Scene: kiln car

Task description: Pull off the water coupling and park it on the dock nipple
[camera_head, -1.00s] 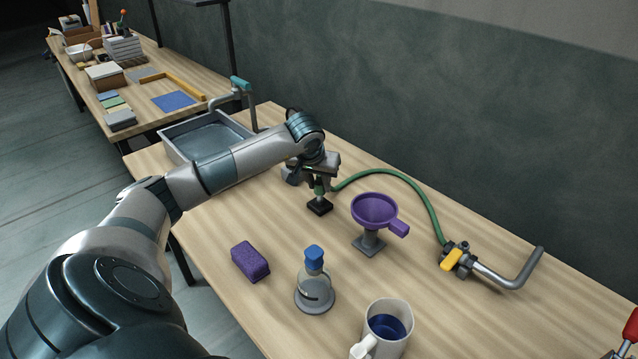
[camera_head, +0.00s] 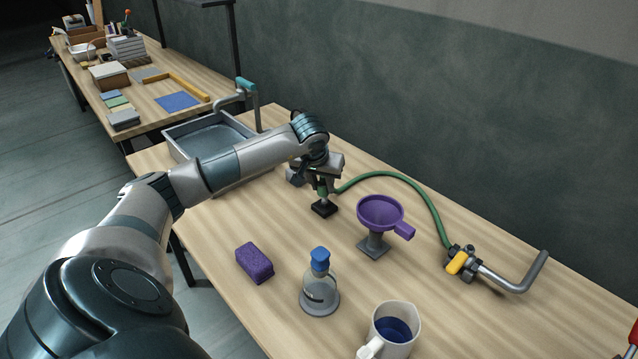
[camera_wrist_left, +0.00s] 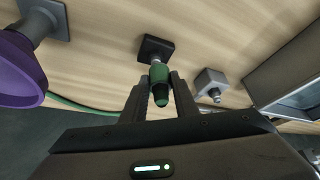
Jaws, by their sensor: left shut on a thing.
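My left gripper (camera_head: 323,186) points down and is shut on the green water coupling (camera_wrist_left: 159,82). The coupling is upright over a black square base (camera_head: 324,208), in line with a short silvery nipple (camera_wrist_left: 157,61) on it. A bit of bare metal shows between coupling and base; I cannot tell whether the coupling is fully seated. A grey block with its own small nipple (camera_wrist_left: 211,84) stands beside it, free of any coupling. The green hose (camera_head: 405,181) arches from the coupling to a pipe valve with a yellow handle (camera_head: 457,262). My right gripper is out of view.
A purple funnel on a stand (camera_head: 380,212) is close to the right of the gripper. A sink (camera_head: 185,158) with a tap is behind the arm at left. A purple sponge (camera_head: 255,263), a blue-capped bottle (camera_head: 319,285) and a mug (camera_head: 396,325) stand toward the front.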

